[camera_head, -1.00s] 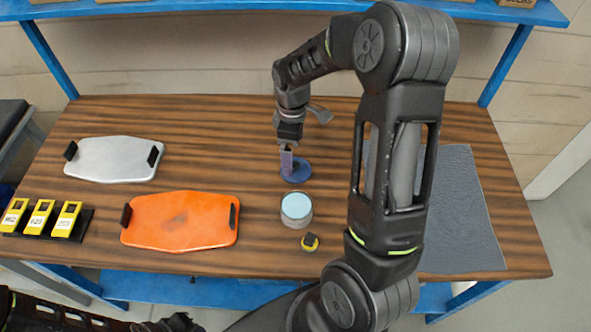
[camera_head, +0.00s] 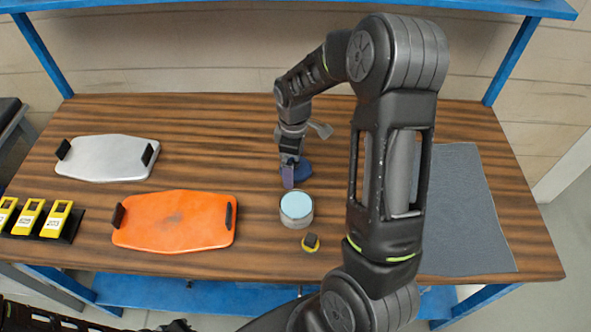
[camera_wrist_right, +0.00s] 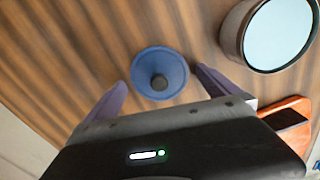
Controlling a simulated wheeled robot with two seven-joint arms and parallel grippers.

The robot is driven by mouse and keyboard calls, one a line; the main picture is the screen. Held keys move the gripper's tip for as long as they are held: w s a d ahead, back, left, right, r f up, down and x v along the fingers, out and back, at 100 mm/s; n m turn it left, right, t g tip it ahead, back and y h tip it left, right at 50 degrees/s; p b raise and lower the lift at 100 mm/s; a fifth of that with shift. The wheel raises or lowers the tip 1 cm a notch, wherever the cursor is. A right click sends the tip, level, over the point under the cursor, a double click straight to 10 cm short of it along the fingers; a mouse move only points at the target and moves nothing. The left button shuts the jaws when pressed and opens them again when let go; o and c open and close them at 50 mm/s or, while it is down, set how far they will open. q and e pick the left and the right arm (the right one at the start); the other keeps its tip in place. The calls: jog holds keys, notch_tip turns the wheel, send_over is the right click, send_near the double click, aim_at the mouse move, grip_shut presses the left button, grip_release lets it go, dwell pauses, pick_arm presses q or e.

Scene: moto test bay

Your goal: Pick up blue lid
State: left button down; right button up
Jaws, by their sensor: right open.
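The blue lid (camera_head: 304,173) is a round blue disc on the wooden table, partly hidden behind my right gripper (camera_head: 290,178) in the head view. In the right wrist view the lid (camera_wrist_right: 160,73) shows whole, with a dark round knob at its middle. My right gripper (camera_wrist_right: 163,88) is open, its two purple fingers on either side of the near part of the lid. I cannot tell whether they touch it. A short round container with a pale blue top (camera_head: 296,207) stands just in front of the lid. My left gripper is not clearly seen.
An orange plate with black handles (camera_head: 175,222) and a silver one (camera_head: 105,160) lie to the left. Yellow devices (camera_head: 30,217) stand in a black holder at the left edge. A grey mat (camera_head: 465,215) covers the right side.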

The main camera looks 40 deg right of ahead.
jog(key=shift+c, duration=0.2)
dwell(0.3)
jog(key=c, duration=1.2)
